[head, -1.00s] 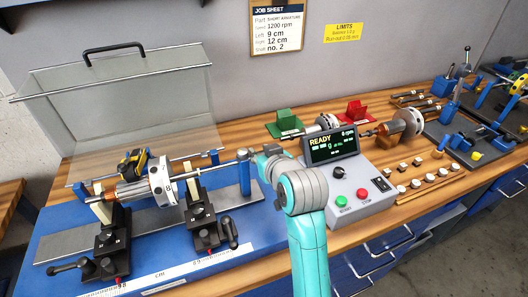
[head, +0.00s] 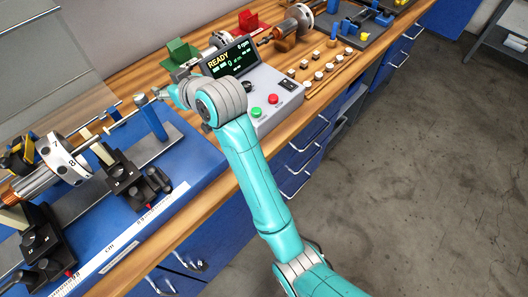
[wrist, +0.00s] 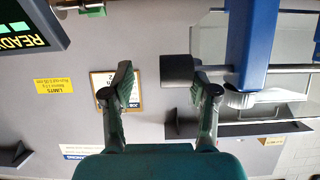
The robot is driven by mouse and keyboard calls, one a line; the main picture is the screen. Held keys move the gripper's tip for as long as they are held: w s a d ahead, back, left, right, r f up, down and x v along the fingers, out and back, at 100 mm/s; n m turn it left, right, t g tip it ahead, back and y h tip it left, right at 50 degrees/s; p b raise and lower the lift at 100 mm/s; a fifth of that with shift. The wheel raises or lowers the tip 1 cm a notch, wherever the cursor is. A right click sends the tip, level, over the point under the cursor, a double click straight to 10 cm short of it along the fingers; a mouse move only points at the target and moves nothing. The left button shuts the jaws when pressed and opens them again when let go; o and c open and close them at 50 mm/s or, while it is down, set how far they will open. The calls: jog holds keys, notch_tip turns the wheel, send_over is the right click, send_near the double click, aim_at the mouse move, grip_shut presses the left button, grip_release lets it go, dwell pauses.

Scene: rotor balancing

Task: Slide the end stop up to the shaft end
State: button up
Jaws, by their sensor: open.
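The end stop is a blue post (head: 152,122) standing on the balancing machine's rail, near the right end of the rotor shaft (head: 120,122). In the wrist view the blue post (wrist: 252,40) shows upside down, with a dark round knob (wrist: 177,67) sticking out of its side. The rotor (head: 62,160) rests on two black supports. My gripper (head: 164,94) is just right of the post's top. In the wrist view my gripper (wrist: 162,75) is open; the knob appears between its fingers, close to the right one. Whether they touch cannot be told.
The control box (head: 258,95), its display reading READY, stands close to the right of my gripper. Green (head: 181,51) and red (head: 248,20) stands are behind it. A clear hinged guard (head: 40,60) rises behind the rotor. Open floor lies at the right.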

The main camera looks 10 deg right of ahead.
jog(key=s+d+r, duration=0.4)
jog(key=s+d, duration=0.2)
jog(key=d, duration=0.3)
jog(key=s+d+f+m+t+h, duration=0.1)
jog(key=s+d+f+m, duration=0.1)
jog(key=s+d+f, duration=0.3)
jog(key=s+d+f+m+t+h, duration=0.1)
jog(key=s+d+f, duration=0.4)
jog(key=f, duration=0.6)
jog(key=shift+s+d+f+m+t+h, duration=0.2)
jog(key=shift+d+f+m+t+h, duration=0.1)
jog(key=shift+d+m+h, duration=0.6)
jog(key=shift+d, duration=0.15)
